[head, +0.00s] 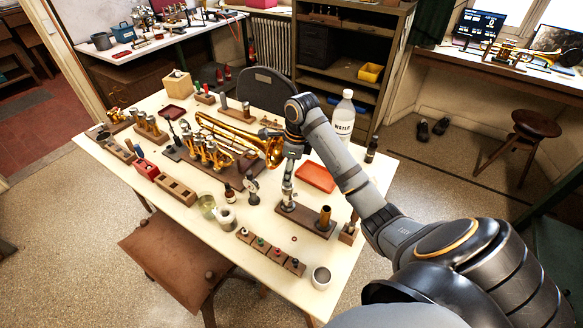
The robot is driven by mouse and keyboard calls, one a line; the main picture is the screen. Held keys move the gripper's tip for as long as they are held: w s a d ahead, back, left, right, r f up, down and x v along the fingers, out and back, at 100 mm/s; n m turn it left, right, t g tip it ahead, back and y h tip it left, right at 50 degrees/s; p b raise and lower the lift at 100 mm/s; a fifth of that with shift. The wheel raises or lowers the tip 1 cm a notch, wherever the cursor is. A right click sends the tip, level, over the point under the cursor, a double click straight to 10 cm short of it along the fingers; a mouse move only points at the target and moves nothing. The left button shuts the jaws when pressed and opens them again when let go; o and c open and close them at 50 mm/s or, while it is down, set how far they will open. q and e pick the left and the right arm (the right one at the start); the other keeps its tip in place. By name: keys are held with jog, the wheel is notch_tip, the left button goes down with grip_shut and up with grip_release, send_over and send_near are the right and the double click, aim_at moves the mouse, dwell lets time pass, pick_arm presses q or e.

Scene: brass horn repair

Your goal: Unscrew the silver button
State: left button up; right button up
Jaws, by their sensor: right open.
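My right gripper (288,182) points down over a wooden block (308,222) on the cream table. It is open, at the left end of the block, around or just above a small silver upright part (287,198). The silver button cannot be told apart from the gripper and this part at this size. A brass cylinder (325,217) stands upright at the right end of the same block. My left gripper is not in view.
A brass trumpet (240,137) lies behind and left of my gripper. A red tray (315,177), a white water bottle (343,117) and a dark bottle (371,149) are near my right arm.

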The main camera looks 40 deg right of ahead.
jog(key=shift+f, duration=0.45)
grip_shut()
jog(key=shift+r+p, duration=0.2)
jog(key=shift+p, duration=0.3)
jog(key=shift+n+p, duration=0.8)
jog(key=shift+n, duration=0.1)
jog(key=shift+w+n+p, duration=0.1)
jog(key=shift+n+p, duration=1.1)
jog(key=shift+p, duration=0.05)
jog(key=shift+f+n+g+y+p, duration=0.1)
jog(key=shift+n+g+y+p, duration=0.2)
jog(key=shift+n, duration=0.2)
